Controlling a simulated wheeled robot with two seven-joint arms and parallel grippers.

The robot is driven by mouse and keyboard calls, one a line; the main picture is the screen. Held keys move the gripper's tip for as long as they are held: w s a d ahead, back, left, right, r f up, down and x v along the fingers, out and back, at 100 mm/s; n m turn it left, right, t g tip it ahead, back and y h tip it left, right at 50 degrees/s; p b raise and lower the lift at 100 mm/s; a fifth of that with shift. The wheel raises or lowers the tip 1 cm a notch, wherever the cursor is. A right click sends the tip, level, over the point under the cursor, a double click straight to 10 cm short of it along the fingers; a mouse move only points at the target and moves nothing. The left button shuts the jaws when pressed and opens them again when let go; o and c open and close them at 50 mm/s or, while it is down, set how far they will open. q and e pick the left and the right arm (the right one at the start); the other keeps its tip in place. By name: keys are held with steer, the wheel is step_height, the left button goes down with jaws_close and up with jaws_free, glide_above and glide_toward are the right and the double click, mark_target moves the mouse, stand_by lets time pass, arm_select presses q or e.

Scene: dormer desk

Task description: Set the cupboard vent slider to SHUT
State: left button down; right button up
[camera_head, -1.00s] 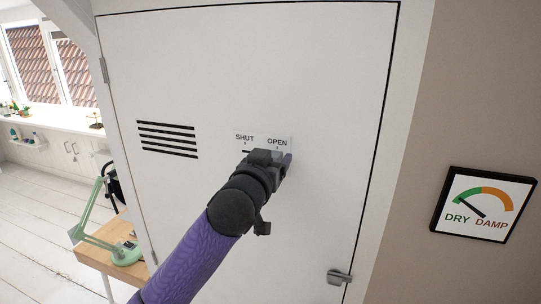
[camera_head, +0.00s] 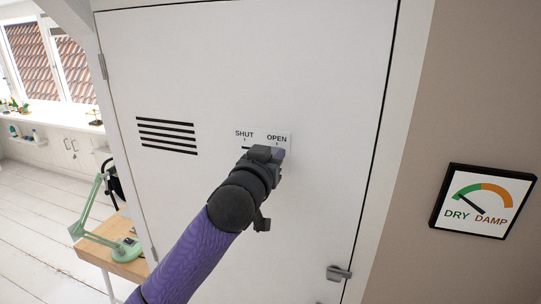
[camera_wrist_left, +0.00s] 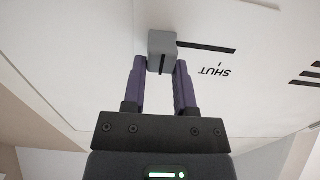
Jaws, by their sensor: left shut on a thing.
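The cupboard vent slider has a grey block knob (camera_wrist_left: 162,44) on a dark slot (camera_wrist_left: 208,48) in the white cupboard door. In the left wrist view, the slot runs right from the knob toward the SHUT label (camera_wrist_left: 214,72), which appears upside down. In the head view, SHUT (camera_head: 244,134) is left and OPEN (camera_head: 277,138) is right. My left gripper (camera_head: 279,154) is at the OPEN side and hides the knob there. In the wrist view, its purple fingers (camera_wrist_left: 160,67) are shut on the knob's two sides. My right gripper is out of view.
Black vent slats (camera_head: 167,136) are left of the slider. A door handle (camera_head: 339,273) is low on the right. A dry/damp gauge (camera_head: 482,201) hangs on the right wall. A green lamp (camera_head: 93,215) stands on a desk (camera_head: 128,268) at left.

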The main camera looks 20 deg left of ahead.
mark_target(243, 143)
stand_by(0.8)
arm_select(q)
steer(key=a+p, duration=0.2)
steer(key=a, duration=0.5)
steer(key=shift+w+a, duration=0.1)
steer(key=shift+a, duration=0.05)
steer(key=c, duration=0.7)
jaws_free()
steer(key=o, duration=0.3)
steer(key=shift+a, duration=0.15)
